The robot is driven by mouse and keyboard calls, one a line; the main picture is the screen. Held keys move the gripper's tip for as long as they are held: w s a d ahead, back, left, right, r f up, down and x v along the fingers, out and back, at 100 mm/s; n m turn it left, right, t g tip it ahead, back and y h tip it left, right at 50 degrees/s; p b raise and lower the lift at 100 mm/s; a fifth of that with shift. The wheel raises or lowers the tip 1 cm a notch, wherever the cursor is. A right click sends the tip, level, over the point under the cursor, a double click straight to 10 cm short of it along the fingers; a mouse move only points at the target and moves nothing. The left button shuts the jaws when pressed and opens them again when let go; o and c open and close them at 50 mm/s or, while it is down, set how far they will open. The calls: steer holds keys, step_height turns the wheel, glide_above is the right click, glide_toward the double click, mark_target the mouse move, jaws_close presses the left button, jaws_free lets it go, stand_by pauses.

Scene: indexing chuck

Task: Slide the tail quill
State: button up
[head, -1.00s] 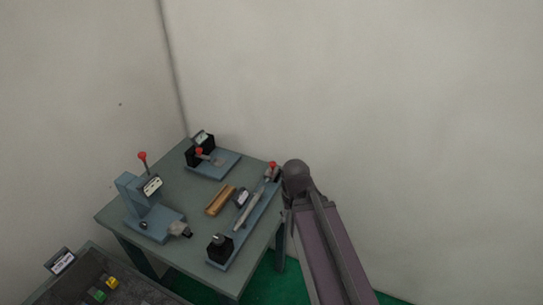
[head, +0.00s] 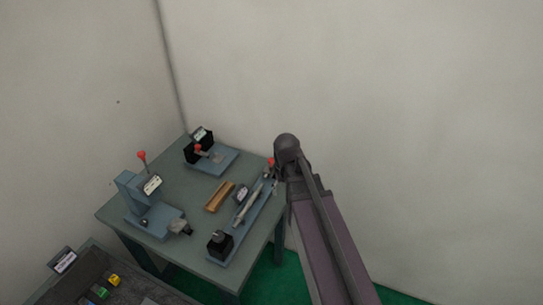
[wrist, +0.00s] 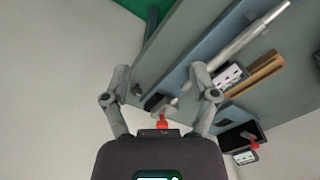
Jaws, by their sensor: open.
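The tail quill appears to be the long silver rod (head: 249,204) on the narrow blue base (head: 246,234) along the table's right side; the rod also shows at upper right in the wrist view (wrist: 245,40). A red knob (head: 270,162) stands at the rod's far end. In the wrist view the red knob (wrist: 162,122) lies between the fingers, low and close to the gripper body. My gripper (wrist: 161,78) is open, its fingers spread on either side of the knob, with nothing clasped. In the head view my arm hides the gripper.
A wooden block (head: 219,196) lies left of the rod. A blue fixture with a red-knobbed lever (head: 141,190) stands at left, and a black-boxed fixture (head: 199,149) at the back. A grey tray (head: 95,285) is at lower left. A wall rises close behind the table (head: 170,171).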

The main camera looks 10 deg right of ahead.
step_height(320, 180, up, 8)
steer(key=n+p, duration=0.1)
steer(key=p, duration=0.6)
glide_above(271, 160)
steer(key=shift+w+f, duration=0.2)
steer(key=shift+f+b, duration=0.25)
steer(key=shift+b, duration=0.15)
step_height(271, 160, down, 13)
steer(key=b, duration=1.3)
steer(key=shift+f, duration=0.15)
